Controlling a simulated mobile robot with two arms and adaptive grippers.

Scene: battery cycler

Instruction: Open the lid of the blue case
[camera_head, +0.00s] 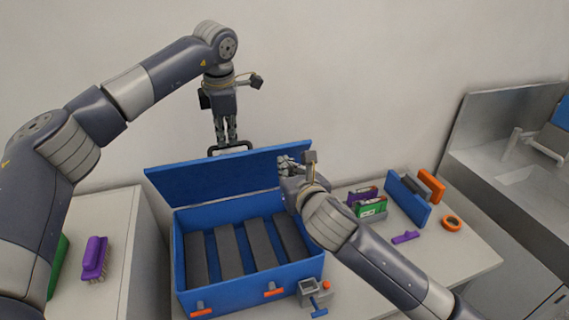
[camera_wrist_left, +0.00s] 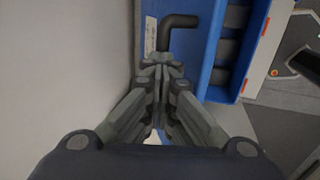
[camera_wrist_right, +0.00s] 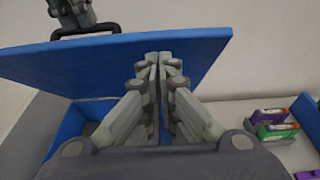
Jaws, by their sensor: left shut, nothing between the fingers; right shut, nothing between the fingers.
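The blue case (camera_head: 235,297) stands on the table with its lid (camera_head: 220,178) raised at the back, tilted up. Dark grey foam strips (camera_head: 228,252) show inside, and orange latches (camera_head: 201,312) are on its front. A black handle (camera_head: 231,149) sticks up at the lid's top edge. My left gripper (camera_head: 227,140) is shut and empty, above the lid beside the handle; the left wrist view shows its tips (camera_wrist_left: 162,62) near the handle. My right gripper (camera_head: 288,163) is shut and empty, in front of the lid's right part; the right wrist view shows its tips (camera_wrist_right: 158,56) before the lid's inner face.
A purple brush (camera_head: 95,257) lies on the left. On the right are green and purple packs (camera_head: 371,207), a blue block (camera_head: 407,201), an orange tape roll (camera_head: 452,223) and a small grey device (camera_head: 313,292) by the case. A sink (camera_head: 525,180) is at far right.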

